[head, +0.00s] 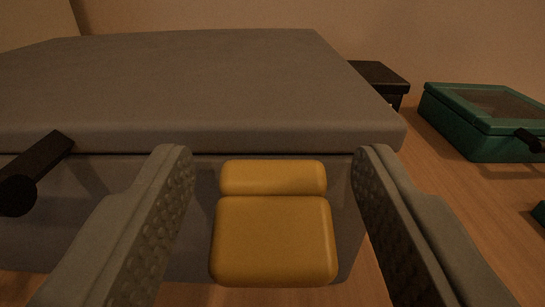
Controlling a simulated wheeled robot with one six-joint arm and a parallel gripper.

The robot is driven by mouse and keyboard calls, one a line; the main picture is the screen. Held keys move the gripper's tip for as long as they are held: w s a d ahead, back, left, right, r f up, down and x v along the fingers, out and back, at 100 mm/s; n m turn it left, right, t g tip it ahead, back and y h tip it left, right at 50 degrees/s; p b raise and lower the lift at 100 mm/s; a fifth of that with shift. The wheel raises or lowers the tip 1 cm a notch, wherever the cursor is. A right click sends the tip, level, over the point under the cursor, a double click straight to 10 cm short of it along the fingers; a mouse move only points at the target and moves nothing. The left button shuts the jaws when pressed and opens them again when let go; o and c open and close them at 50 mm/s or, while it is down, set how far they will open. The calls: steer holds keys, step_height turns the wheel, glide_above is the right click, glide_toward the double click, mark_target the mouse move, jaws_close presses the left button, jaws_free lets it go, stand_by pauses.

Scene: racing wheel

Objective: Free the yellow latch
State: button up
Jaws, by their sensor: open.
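The yellow latch (274,239) is on the front of a large grey case, near its right end. It shows as a narrow upper part (273,177) and a larger lower block. The upper part lies just below the lid's edge. My gripper (272,170) is open, with one finger to the left of the latch and one to the right. A gap shows between each finger and the latch, and I cannot tell how far the fingertips are from the case front.
The grey case (190,85) has a closed lid and a black handle or latch (35,172) at left. A dark box (380,80) stands behind it at right. A green case (485,120) stands on the wooden table (440,190) at right. Bare table lies between.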

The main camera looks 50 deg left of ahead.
steer(key=c, duration=1)
steer(key=shift+f, duration=0.15)
steer(key=y, duration=0.1)
steer(key=t+y, duration=0.1)
steer(key=f+t, duration=0.1)
steer(key=shift+s+d+f+y, duration=0.1)
steer(key=shift+s+d+y, duration=0.2)
steer(key=shift+d+y, duration=0.1)
steer(key=shift+s+d+f+t+y, duration=0.15)
steer(key=shift+f+t+y, duration=0.2)
steer(key=shift+t+y, duration=0.4)
steer(key=shift+s+d+f+t+y, duration=0.1)
steer(key=shift+f+t+y, duration=0.2)
steer(key=shift+t+y, duration=0.45)
